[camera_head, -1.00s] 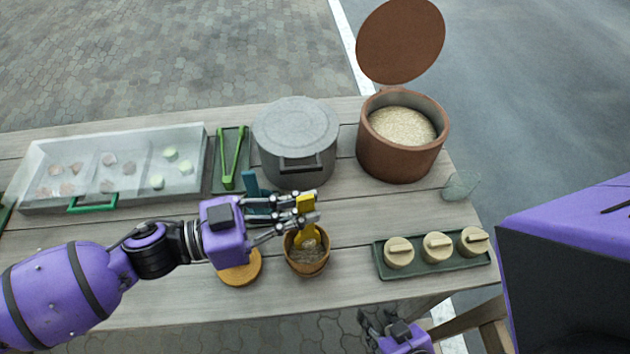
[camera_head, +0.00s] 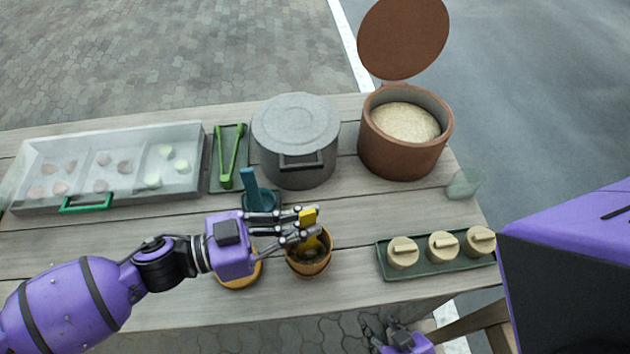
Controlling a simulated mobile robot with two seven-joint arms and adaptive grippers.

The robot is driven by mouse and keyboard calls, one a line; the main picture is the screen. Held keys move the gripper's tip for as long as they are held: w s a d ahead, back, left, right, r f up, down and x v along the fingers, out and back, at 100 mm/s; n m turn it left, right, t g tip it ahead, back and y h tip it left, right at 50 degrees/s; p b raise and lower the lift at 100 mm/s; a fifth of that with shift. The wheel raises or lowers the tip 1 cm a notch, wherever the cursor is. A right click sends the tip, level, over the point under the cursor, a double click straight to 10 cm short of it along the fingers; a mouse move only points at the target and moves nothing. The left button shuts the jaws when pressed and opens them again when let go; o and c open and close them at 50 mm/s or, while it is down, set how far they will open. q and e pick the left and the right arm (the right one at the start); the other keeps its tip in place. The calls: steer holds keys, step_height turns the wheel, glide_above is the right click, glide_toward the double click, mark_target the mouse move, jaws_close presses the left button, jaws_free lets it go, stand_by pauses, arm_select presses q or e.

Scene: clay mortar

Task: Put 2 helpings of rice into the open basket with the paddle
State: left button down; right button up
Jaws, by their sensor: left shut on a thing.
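My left gripper (camera_head: 305,226) is shut on the yellow paddle (camera_head: 308,217), whose lower end dips into the open basket (camera_head: 309,267). The basket is a small brown round one near the table's front edge. Its inside is dark and partly hidden by the paddle and fingers, so I cannot tell how much rice it holds. The rice (camera_head: 402,122) fills much of a brown round tub (camera_head: 404,160) at the back right, whose lid (camera_head: 403,38) stands raised. My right gripper (camera_head: 385,325) is low, below the table's front edge, small in view; its finger opening is unclear.
A grey lidded pot (camera_head: 294,140) stands behind my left gripper. Green tongs (camera_head: 229,165), a blue-handled utensil in a holder (camera_head: 251,185) and a clear tray (camera_head: 110,165) are left. An orange-brown disc lid (camera_head: 243,279) lies beside the basket. A green tray (camera_head: 420,269) with three lidded pieces is right.

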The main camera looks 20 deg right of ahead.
mark_target(303, 213)
arm_select(q)
steer(key=shift+f, duration=0.5)
arm_select(e)
steer(key=shift+f, duration=0.2)
stand_by(0.7)
